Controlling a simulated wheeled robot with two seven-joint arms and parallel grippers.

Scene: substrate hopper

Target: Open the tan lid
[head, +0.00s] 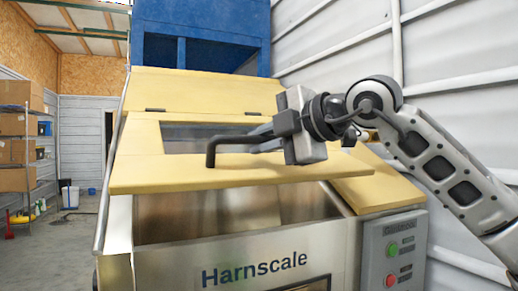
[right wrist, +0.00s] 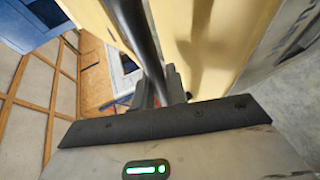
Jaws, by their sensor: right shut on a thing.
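The tan lid (head: 145,180) of the steel hopper is partly raised in the head view. Its front edge stands above the hopper's front rim, and the steel inside (head: 180,215) shows below it. The lid has a window and a black bar handle (head: 240,136). My right gripper (head: 286,123) is shut on the handle near its right part and hides that end. In the right wrist view the dark handle (right wrist: 137,30) runs down to the fingers (right wrist: 166,88), with a tan surface (right wrist: 205,40) beside it. My left gripper is not in view.
A blue bin (head: 200,40) stands behind the hopper's fixed tan top (head: 205,90). A control box (head: 395,250) with green and red buttons is at the front right. A corrugated wall (head: 455,80) is close on the right. Shelves with boxes (head: 20,125) stand far left.

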